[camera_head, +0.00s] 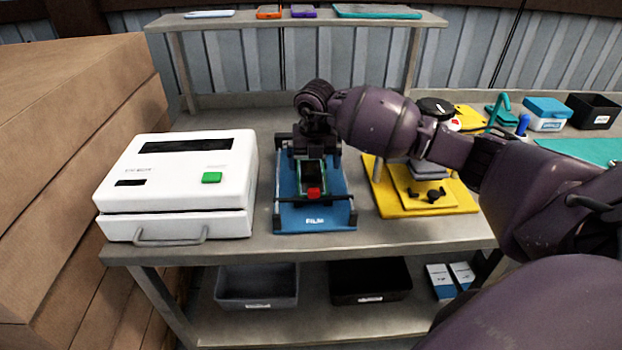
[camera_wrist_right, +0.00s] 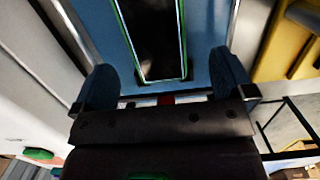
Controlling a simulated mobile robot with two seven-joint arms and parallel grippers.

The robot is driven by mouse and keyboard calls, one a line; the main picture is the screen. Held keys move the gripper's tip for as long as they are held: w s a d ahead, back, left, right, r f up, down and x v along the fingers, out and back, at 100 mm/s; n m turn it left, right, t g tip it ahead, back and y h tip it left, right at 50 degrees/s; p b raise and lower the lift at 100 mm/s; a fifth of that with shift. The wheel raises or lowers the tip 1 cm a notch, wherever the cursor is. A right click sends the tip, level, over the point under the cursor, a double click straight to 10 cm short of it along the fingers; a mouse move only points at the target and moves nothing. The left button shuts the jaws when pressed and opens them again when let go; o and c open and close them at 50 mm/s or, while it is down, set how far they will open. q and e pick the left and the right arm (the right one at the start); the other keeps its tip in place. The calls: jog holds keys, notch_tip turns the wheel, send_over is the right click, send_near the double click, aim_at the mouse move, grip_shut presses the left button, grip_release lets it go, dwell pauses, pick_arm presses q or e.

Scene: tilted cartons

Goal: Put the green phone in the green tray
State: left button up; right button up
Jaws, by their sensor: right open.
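The green phone (camera_head: 311,174) has a dark screen and a green edge and lies on the blue fixture (camera_head: 315,213), marked with white lettering. In the right wrist view the phone (camera_wrist_right: 156,42) shows large and close, its lower end between the fingers. My right gripper (camera_head: 309,151) is over the phone's far part, and the hand hides that part. Its two fingers (camera_wrist_right: 164,84) are apart, one on each side, with visible gaps to the phone. A teal-green flat surface (camera_head: 590,150) shows at the right edge; I cannot tell whether it is the green tray.
A white machine (camera_head: 178,178) with a green button stands left of the fixture. A yellow fixture (camera_head: 385,195) stands right of it, under my arm. Dark bins (camera_head: 371,280) sit on the lower shelf. A red part (camera_head: 313,192) sits at the phone's near end.

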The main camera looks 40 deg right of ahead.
aim_at(311, 176)
jog(key=f, duration=0.2)
jog(key=w+f, duration=0.1)
jog(key=f, duration=0.2)
jog(key=shift+w+d+b, duration=0.1)
jog(key=shift+w+b, duration=0.05)
jog(key=shift+b, duration=0.15)
jog(key=shift+r, duration=0.1)
jog(key=c, duration=1.1)
